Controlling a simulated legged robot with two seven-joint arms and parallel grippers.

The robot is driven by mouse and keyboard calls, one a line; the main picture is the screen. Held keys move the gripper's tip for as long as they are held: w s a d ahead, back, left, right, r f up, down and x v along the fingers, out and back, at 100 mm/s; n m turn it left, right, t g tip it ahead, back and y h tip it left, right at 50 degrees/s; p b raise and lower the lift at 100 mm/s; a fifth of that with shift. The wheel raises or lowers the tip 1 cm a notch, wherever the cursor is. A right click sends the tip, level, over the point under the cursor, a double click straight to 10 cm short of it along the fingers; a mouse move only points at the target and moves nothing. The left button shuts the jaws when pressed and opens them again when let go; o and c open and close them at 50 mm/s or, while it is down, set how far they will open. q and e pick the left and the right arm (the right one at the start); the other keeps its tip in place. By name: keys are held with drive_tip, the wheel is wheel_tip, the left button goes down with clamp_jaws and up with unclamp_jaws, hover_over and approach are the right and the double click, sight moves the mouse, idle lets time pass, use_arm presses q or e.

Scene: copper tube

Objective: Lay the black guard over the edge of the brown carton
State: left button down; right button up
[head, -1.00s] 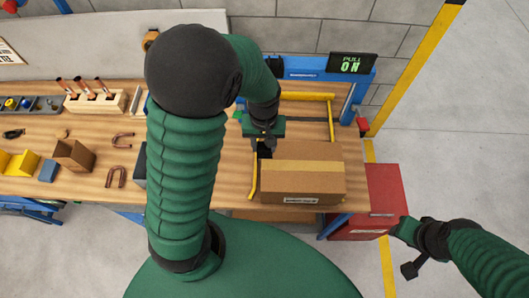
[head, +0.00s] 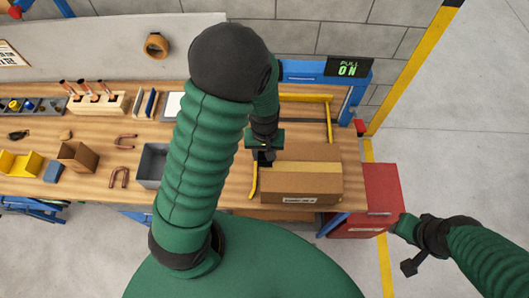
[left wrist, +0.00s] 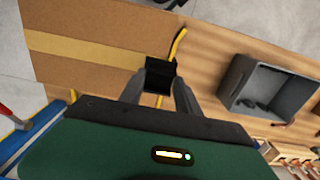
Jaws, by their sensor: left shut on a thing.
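The brown carton (head: 300,182) with a tan tape stripe sits near the right end of the bench. It fills the upper left of the left wrist view (left wrist: 85,25). My left gripper (head: 265,156) is at the carton's left edge, pointing down. In the left wrist view its fingers are shut on the black guard (left wrist: 160,75), a small angled piece at the carton's edge. I cannot tell whether the guard touches the carton. My right gripper (head: 411,268) is off the bench at lower right, its jaw state unclear.
A yellow bar (head: 254,180) runs beside the carton's left side, and another yellow bar (head: 305,97) lies behind it. A grey bin (head: 152,166) stands to the left. A red box (head: 383,185) is at the right, beyond the bench end. A display (head: 348,67) stands behind.

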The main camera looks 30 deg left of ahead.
use_arm(q)
drive_tip(key=shift+f+b, duration=1.8)
drive_tip(key=shift+f, duration=0.45)
drive_tip(key=shift+w+d+f, duration=0.15)
drive_tip(key=shift+d+f, duration=0.05)
drive_tip(key=shift+f, duration=0.05)
drive_tip(key=c, duration=0.8)
unclamp_jaws()
drive_tip(key=shift+o, duration=0.2)
